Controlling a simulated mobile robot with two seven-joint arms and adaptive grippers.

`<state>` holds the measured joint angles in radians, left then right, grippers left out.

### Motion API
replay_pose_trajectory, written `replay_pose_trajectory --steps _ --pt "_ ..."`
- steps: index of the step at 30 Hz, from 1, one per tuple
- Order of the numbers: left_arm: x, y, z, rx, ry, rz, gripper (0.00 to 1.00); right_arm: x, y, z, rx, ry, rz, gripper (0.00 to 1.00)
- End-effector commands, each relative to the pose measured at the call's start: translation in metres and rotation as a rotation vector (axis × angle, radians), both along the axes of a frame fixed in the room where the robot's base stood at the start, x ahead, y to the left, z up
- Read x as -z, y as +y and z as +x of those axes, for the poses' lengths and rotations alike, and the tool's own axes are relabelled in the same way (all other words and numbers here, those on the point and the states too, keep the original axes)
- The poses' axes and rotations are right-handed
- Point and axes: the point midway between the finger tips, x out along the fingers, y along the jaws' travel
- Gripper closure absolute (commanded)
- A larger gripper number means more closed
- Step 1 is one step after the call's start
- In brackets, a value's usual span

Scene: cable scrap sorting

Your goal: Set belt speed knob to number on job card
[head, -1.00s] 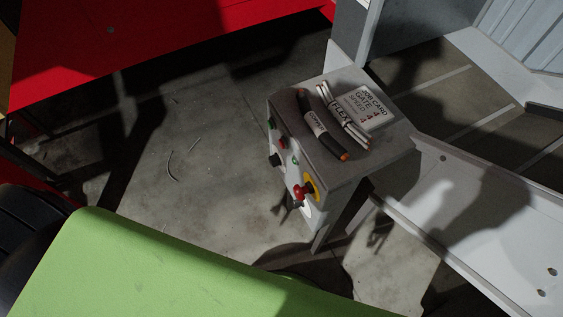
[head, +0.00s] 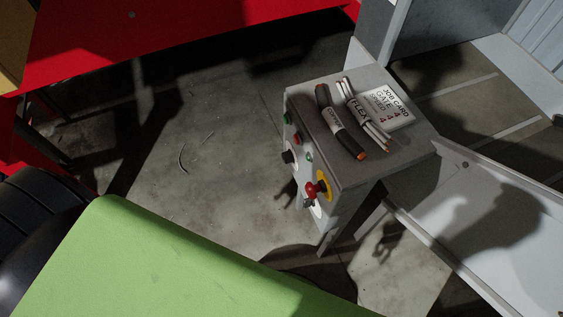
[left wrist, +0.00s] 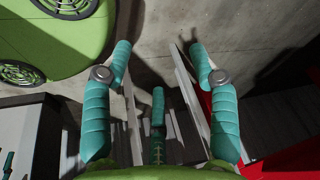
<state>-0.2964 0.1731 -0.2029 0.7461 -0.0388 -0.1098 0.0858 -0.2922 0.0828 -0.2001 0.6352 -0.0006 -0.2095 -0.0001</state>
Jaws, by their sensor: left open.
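The control box (head: 364,158) stands right of centre in the head view. Its sloping front carries a black knob (head: 288,157) on a white dial and a red mushroom button (head: 312,190) on a yellow plate. Below that, another white dial (head: 316,210) is partly hidden. The job card (head: 388,108) lies on the box top, with "GATE" and "SPEED" lines; its numbers are too small to read surely. My left gripper (left wrist: 160,58) shows teal fingers spread wide with nothing between them in the left wrist view. It is away from the box's controls. My right gripper is out of view.
A black cable bundle (head: 338,122) and a white bundle labelled FLEX (head: 364,113) lie beside the card. A red table (head: 190,22) is at the back left. A pale chute (head: 480,225) runs along the right. Open floor (head: 215,165) lies left of the box.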

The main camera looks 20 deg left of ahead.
Motion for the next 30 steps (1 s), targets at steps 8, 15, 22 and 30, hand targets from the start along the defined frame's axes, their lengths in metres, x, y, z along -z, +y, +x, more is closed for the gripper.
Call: replay_pose_trajectory --steps 8,15,22,30 --pt "-0.060 0.064 0.228 0.192 -0.719 -0.075 0.40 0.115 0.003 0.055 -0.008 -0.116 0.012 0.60" --pt "-0.166 0.012 0.286 0.531 -1.095 -0.314 0.40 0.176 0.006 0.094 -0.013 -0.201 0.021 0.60" --pt "-0.211 -0.026 0.277 0.719 -1.183 -0.455 0.40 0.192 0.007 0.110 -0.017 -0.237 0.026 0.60" --pt "-0.219 -0.050 0.297 0.730 -1.193 -0.467 0.40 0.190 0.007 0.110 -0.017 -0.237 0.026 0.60"
